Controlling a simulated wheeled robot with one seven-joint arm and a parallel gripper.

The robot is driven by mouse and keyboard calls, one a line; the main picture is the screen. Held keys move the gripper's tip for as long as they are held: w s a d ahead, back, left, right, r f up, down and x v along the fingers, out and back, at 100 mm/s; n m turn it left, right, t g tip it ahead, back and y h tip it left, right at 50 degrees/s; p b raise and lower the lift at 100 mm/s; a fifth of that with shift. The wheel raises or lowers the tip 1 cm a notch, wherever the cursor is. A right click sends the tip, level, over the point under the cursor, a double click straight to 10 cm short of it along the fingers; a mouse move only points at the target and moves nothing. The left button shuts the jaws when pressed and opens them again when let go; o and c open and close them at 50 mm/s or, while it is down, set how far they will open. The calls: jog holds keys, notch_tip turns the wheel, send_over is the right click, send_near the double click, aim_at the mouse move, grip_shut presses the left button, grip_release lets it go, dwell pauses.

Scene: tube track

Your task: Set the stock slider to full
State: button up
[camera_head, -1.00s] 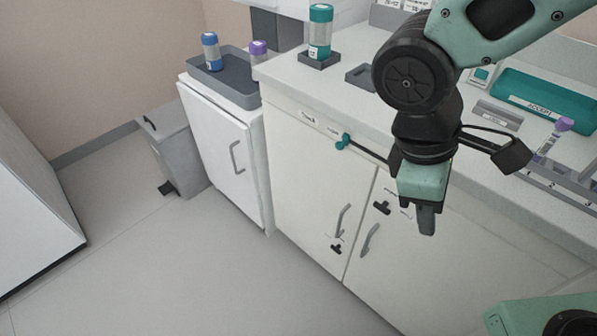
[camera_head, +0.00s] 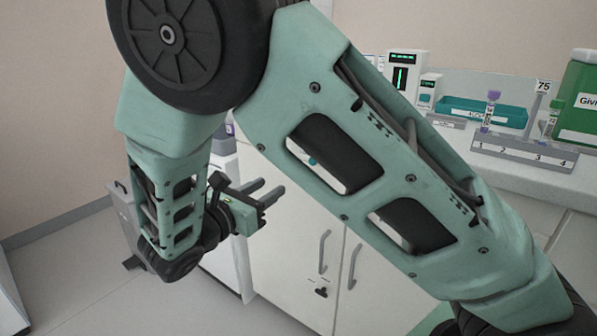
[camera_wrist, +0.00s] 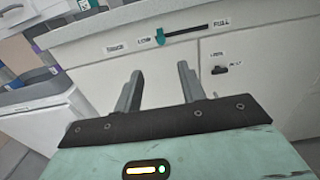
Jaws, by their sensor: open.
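The stock slider is a teal pointer knob (camera_wrist: 160,37) on a dark horizontal slot (camera_wrist: 188,31) in the counter front. In the wrist view the knob stands at the slot's left end, beside the LOW label (camera_wrist: 145,42). The FULL label (camera_wrist: 222,23) is at the right end. A bit of the knob (camera_head: 313,161) shows through an opening in my arm in the head view; the rest is hidden there. My gripper (camera_wrist: 160,68) is open and empty, its fingers pointing toward the counter front just below the knob, apart from it. Its fingers (camera_head: 272,188) also show in the head view.
Cabinet doors with grey handles (camera_head: 324,252) lie below the slot. A small black knob (camera_wrist: 219,70) with labels sits lower right in the wrist view. A tube rack (camera_head: 520,150) stands on the counter. A grey bin (camera_head: 122,215) stands at left.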

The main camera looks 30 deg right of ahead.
jog(key=b+x, duration=0.2)
jog(key=x, duration=1.3)
jog(key=shift+f, duration=0.1)
grip_shut()
jog(key=shift+s, duration=0.15)
